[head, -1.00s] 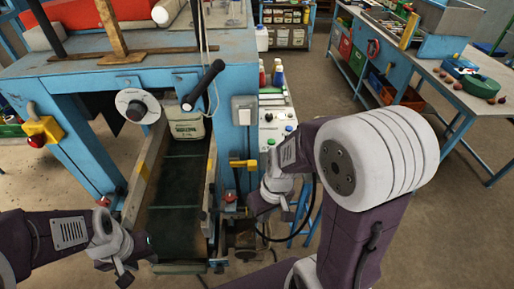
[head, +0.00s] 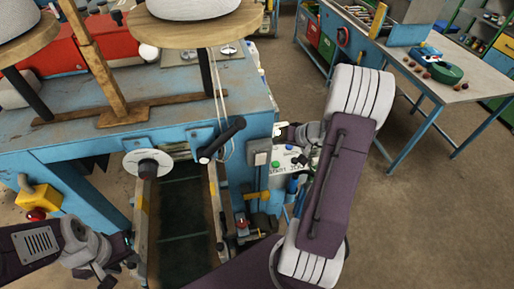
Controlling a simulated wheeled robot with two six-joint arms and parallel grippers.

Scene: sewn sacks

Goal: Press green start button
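The green start button (head: 276,164) is a small round button on the pale control panel (head: 287,171) at the right side of the blue sewing machine stand. Lettering shows below it. My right arm comes in from the right, bent above the panel. Its wrist and gripper (head: 284,130) are at the panel's upper edge, above the green button in the picture and apart from it. The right fingers are small and partly hidden, so their state is unclear. My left gripper (head: 110,273) is at the lower left beside the conveyor, empty, with its fingers apart.
The blue stand (head: 110,130) carries wooden rounds (head: 190,32) on posts. A black handle (head: 222,140) and grey switch box (head: 258,153) are left of the panel. A red stop button (head: 37,214) is at far left. Open floor (head: 430,220) lies right.

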